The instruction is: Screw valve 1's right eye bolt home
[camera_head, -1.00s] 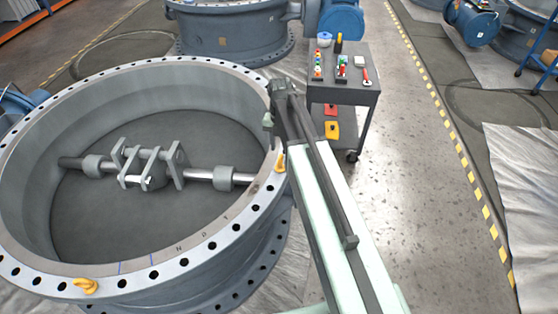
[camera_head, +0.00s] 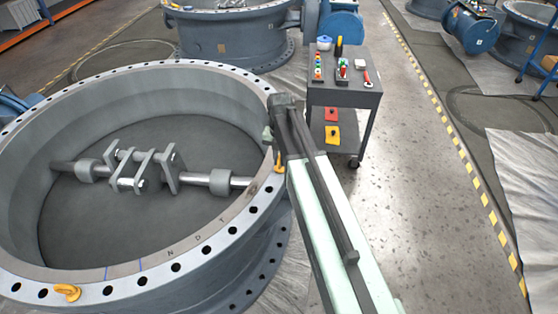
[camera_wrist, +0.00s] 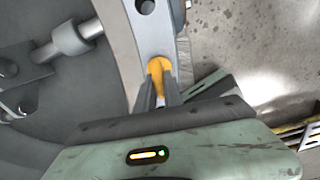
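Valve 1 is the large grey ring-shaped body (camera_head: 262,205) on the left of the head view, with a bolt-holed flange. Its right eye bolt (camera_head: 279,166) is yellow and stands on the flange's right side, just below the end of my arm. In the wrist view the eye bolt (camera_wrist: 159,64) is at the tips of my gripper (camera_wrist: 160,84). One dark finger lies on each side of it. Whether the fingers press on it is unclear. The bolt's shank and seat are hidden. A second yellow eye bolt (camera_head: 67,292) lies at the flange's front left.
Inside the ring are a shaft (camera_head: 240,182) and lug brackets (camera_head: 148,170). A dark tool cart (camera_head: 345,95) stands just beyond my arm, bearing small tools. More valves stand behind. Clear floor (camera_head: 415,200) lies to the right, with a yellow-dashed line and pale sheeting beyond.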

